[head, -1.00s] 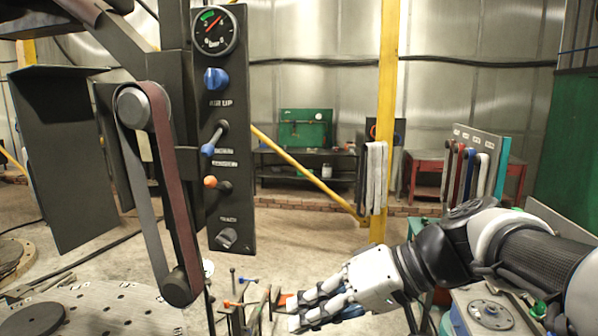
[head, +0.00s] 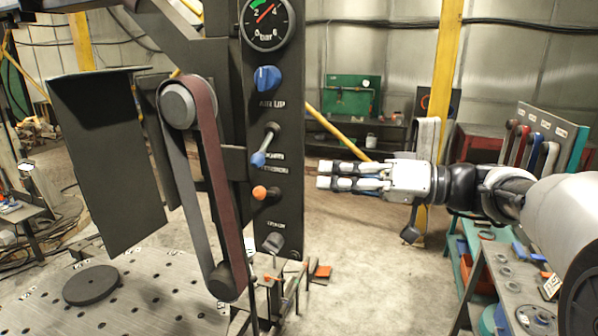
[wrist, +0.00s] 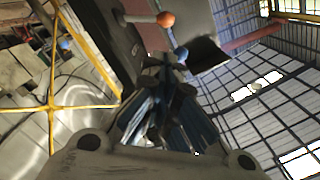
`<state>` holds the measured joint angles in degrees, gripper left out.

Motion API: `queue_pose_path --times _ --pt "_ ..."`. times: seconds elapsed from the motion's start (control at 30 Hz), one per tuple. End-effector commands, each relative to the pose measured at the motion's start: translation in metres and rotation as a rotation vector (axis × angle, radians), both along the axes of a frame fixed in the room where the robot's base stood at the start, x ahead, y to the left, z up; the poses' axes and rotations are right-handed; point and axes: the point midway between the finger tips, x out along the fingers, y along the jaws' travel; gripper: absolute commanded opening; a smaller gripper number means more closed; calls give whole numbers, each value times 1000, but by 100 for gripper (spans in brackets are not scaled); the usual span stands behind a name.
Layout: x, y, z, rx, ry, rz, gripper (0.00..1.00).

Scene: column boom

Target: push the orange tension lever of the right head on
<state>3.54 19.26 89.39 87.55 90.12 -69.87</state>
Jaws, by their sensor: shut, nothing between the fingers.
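The orange-knobbed lever (head: 259,192) sticks out to the left from the lower part of a dark control panel (head: 291,100). Beside the panel hangs a belt head with a brown and grey belt (head: 215,190) over two rollers. My gripper (head: 322,175) is shut and empty, a little right of the panel in the head view, slightly higher than the orange knob and pointing left. In the wrist view an orange knob (wrist: 166,19) on a rod shows above my dark fingers (wrist: 165,75). Touching cannot be seen.
A blue-tipped lever (head: 259,158) sits just above the orange one, with a blue knob (head: 267,78) and a gauge (head: 266,22) higher up. A grey knob (head: 273,242) is below. A perforated table (head: 150,300) stands under the head. A yellow post (head: 446,60) is behind my arm.

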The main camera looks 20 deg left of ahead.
Motion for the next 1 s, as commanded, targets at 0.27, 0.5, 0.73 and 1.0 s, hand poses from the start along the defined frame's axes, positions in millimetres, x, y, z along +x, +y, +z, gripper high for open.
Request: queue_pose_path --times 0.27,0.5,0.73,1.0 --pt "1 47 -1 -1 1 6 0" --pt "3 84 -2 0 1 3 0" --pt "4 95 -4 -2 1 1 0" --pt "4 95 -4 -1 1 1 0"
